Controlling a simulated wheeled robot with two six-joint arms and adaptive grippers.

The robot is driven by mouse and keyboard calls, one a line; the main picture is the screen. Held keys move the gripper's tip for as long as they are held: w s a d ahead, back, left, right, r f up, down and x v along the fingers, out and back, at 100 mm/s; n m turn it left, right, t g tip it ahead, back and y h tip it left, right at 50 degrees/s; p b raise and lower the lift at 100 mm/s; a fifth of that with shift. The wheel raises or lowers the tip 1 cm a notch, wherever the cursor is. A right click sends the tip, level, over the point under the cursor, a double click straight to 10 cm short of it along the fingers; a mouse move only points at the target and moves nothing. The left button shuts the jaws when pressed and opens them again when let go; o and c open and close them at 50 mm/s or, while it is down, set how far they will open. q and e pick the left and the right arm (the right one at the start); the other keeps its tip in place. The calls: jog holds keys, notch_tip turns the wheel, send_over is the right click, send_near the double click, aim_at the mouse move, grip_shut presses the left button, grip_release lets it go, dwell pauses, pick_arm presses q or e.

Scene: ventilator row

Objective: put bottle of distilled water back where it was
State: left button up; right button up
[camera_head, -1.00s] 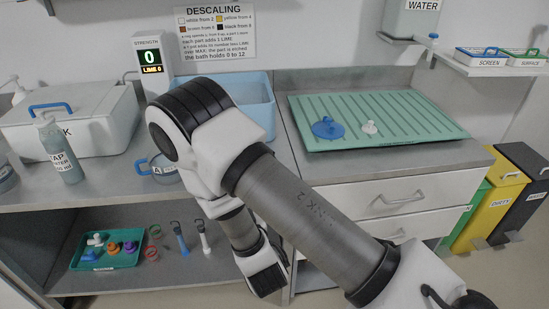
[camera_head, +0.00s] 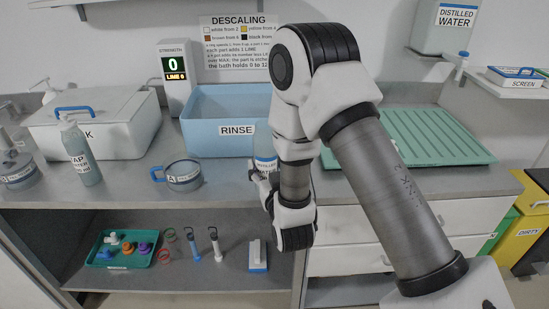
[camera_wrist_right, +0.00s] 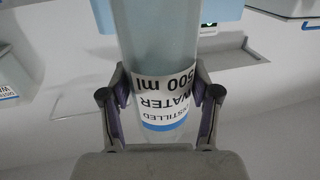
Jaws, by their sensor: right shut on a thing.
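The bottle of distilled water (camera_head: 265,162) is in front of the blue rinse basin in the head view, partly hidden by my right arm. My right gripper (camera_head: 260,178) is shut around it. In the right wrist view the bottle (camera_wrist_right: 160,55) stands between both fingers of the gripper (camera_wrist_right: 160,115), its label reading distilled water 500 ml, upside down in that view. I cannot tell whether its base touches the counter. My left gripper is not in view.
The rinse basin (camera_head: 215,128) stands behind the bottle. A tap water bottle (camera_head: 80,155) and a blue-handled jug (camera_head: 182,175) are on the counter at left. A green ribbed mat (camera_head: 430,140) lies right of my arm. A distilled water tank (camera_head: 448,38) hangs upper right.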

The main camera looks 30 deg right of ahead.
jog(key=w+d, duration=0.2)
jog(key=w+d+p, duration=0.1)
jog(key=w+d, duration=0.1)
jog(key=w+d+p, duration=0.1)
jog(key=w+d, duration=0.1)
jog(key=shift+w+d+f, duration=0.25)
jog(key=shift+d+f, duration=0.05)
jog(key=shift+f, duration=0.05)
notch_tip(320, 180, down, 3)
jog(key=shift+a+f+p, duration=0.1)
jog(key=shift+p, duration=0.25)
jog(key=shift+f, duration=0.2)
jog(key=shift+s, duration=0.1)
jog(key=shift+f, duration=0.15)
jog(key=o, duration=1.6)
